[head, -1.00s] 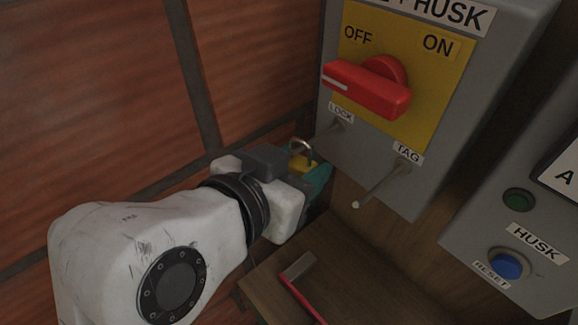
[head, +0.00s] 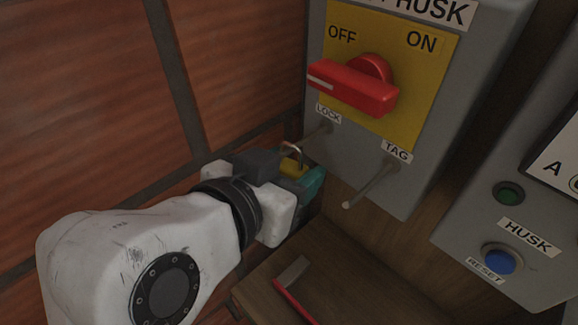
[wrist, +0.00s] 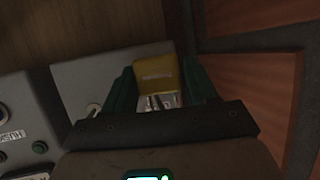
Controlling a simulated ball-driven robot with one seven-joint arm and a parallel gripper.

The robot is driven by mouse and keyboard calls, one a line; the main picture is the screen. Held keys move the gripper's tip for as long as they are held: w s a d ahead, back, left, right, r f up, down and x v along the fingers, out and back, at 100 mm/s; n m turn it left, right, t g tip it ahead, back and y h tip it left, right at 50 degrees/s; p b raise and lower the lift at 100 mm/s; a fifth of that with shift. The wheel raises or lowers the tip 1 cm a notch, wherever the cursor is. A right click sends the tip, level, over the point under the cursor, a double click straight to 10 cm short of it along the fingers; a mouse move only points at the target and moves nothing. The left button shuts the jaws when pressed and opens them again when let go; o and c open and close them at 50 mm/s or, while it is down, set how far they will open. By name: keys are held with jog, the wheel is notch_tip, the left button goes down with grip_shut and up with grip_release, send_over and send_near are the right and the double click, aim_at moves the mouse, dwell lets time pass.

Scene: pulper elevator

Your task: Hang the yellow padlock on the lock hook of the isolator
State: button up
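The yellow padlock (head: 291,165) is held at my gripper (head: 303,176), its metal shackle pointing up in the head view. In the wrist view the padlock's yellow body (wrist: 155,76) sits between the two teal fingers of my gripper (wrist: 159,78). The lock hook (head: 316,135) is a thin grey rod under the LOCK label, sticking out from the isolator (head: 357,158). The shackle is close to the hook's free end; I cannot tell whether it is around the rod or beside it. The red isolator handle (head: 352,88) points towards OFF.
The tag hook (head: 370,187) sticks out to the right of the lock hook. A red-handled tool (head: 294,285) lies on the wooden shelf (head: 340,262) below. A grey control box (head: 510,245) with a blue reset button is at right. Brick-red wall panels stand at left.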

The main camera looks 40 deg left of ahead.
jog(key=o, duration=0.4)
jog(key=shift+s, duration=0.1)
jog(key=b+v, duration=0.2)
jog(key=v, duration=0.8)
jog(key=shift+s+r+b, duration=0.1)
jog(key=shift+s+b, duration=0.2)
